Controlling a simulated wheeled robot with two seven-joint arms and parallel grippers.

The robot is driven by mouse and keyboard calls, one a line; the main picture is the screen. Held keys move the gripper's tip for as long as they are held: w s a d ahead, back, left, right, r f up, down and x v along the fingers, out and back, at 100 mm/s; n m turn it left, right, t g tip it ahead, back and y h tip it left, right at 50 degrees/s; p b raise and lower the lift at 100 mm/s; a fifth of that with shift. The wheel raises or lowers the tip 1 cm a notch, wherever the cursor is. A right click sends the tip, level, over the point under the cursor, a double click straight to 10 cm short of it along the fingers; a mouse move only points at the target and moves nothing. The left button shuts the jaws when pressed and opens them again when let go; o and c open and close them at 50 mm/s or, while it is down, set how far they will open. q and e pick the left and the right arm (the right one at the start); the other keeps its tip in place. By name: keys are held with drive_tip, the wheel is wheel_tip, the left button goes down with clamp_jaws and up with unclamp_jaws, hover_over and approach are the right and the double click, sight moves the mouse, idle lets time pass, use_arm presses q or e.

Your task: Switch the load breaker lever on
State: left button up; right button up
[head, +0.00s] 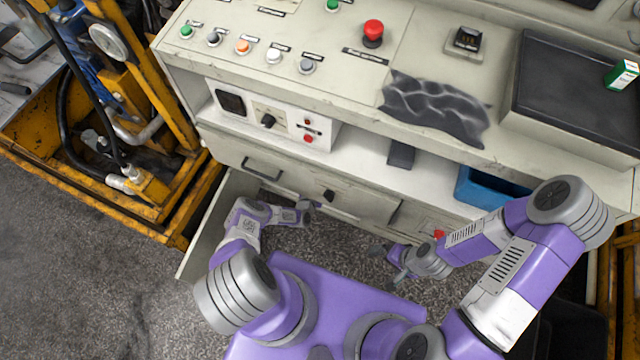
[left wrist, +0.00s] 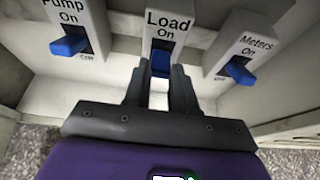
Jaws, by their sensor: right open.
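The load breaker lever (left wrist: 161,63) is a blue lever on a white housing labelled "Load On" in the left wrist view. Its lower end is partly hidden by my fingers. My left gripper (left wrist: 160,82) has its two dark fingers close together, one on each side of the lever, and appears shut on it. In the head view my left gripper (head: 310,205) is at the open lower compartment of the console. The lever is hidden there. My right gripper (head: 388,264) is open and empty, in front of the console.
The pump lever (left wrist: 70,45) is left of the load lever and the meters lever (left wrist: 240,70) is right of it. The console (head: 400,55) carries buttons and a dark cloth (head: 435,105). A blue bin (head: 485,188) sits on its shelf. A yellow machine frame (head: 170,100) stands at left.

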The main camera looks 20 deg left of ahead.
use_arm(q)
clamp_jaws()
drive_tip(key=shift+w+r+g+p, duration=0.15)
drive_tip(key=shift+r+g+p, duration=0.25)
drive_tip(key=shift+g, duration=0.4)
drive_tip(key=o, duration=0.6)
unclamp_jaws()
